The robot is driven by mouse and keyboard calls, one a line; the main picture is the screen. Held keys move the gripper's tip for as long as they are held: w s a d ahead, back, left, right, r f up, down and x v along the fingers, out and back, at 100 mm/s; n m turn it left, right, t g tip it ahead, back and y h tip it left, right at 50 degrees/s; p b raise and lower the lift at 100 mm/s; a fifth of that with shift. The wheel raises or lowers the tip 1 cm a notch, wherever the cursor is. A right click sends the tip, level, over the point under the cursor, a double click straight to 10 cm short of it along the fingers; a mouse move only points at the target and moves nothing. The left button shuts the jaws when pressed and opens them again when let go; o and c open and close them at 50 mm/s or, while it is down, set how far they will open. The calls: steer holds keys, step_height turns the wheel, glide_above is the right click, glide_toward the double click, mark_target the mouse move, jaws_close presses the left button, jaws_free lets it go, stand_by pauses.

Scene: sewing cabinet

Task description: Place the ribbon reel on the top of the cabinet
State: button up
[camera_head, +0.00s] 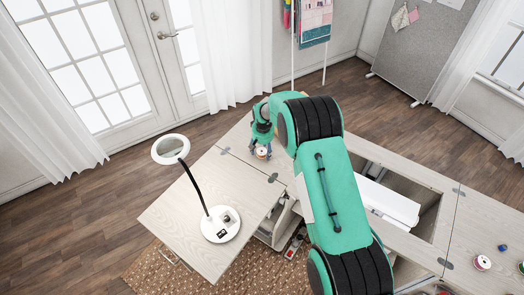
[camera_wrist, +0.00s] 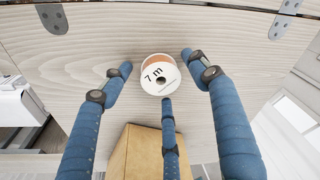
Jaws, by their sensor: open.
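The ribbon reel (camera_wrist: 161,76), with a white face marked "7 m" and an orange-brown band, rests on the pale wood top of the cabinet (camera_head: 231,137). The reel (camera_head: 262,153) also shows in the head view, just below my fingers. My gripper (camera_wrist: 160,72) is open. Its blue fingers are spread around the reel, one on each side and one at its near edge, with visible gaps at the sides. I cannot tell whether the near finger touches it.
A white magnifier lamp (camera_head: 221,224) stands on the left leaf. An open well with a white machine (camera_head: 388,203) lies right of my arm. Another reel (camera_head: 482,262) sits on the right leaf. A brown box (camera_wrist: 135,152) is near my fingers.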

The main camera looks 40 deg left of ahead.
mark_target(263, 154)
steer(key=shift+r, duration=0.1)
step_height(263, 154, up, 12)
steer(key=s+d+p, duration=0.1)
stand_by(0.7)
stand_by(0.6)
steer(key=shift+d, duration=0.1)
